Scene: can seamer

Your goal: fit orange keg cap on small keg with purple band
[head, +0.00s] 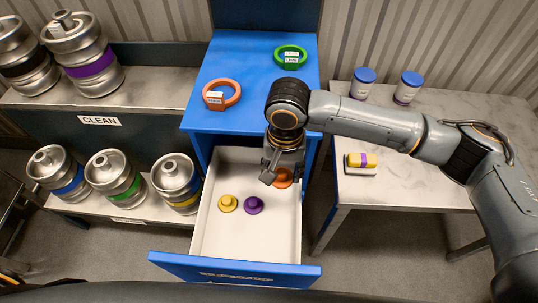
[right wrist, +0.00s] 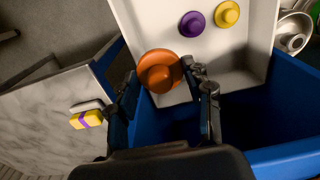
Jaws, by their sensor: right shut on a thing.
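The orange keg cap (head: 283,178) is at the right side of the open drawer, partly hidden by my right gripper (head: 270,173). In the right wrist view the orange cap (right wrist: 160,72) sits between the fingertips of my right gripper (right wrist: 165,85), which is shut on it. I cannot tell whether the cap touches the drawer floor. The keg with the purple band (head: 92,64) stands on the upper shelf at the left, with a white tag near its top. My left gripper is not in view.
The drawer (head: 225,240) also holds a yellow cap (head: 227,203) and a purple cap (head: 253,205). Orange and green rings (head: 290,57) lie on the blue cabinet (head: 250,60). Several other kegs stand left. Two jars (head: 407,88) and a yellow block (head: 361,160) are on the right table.

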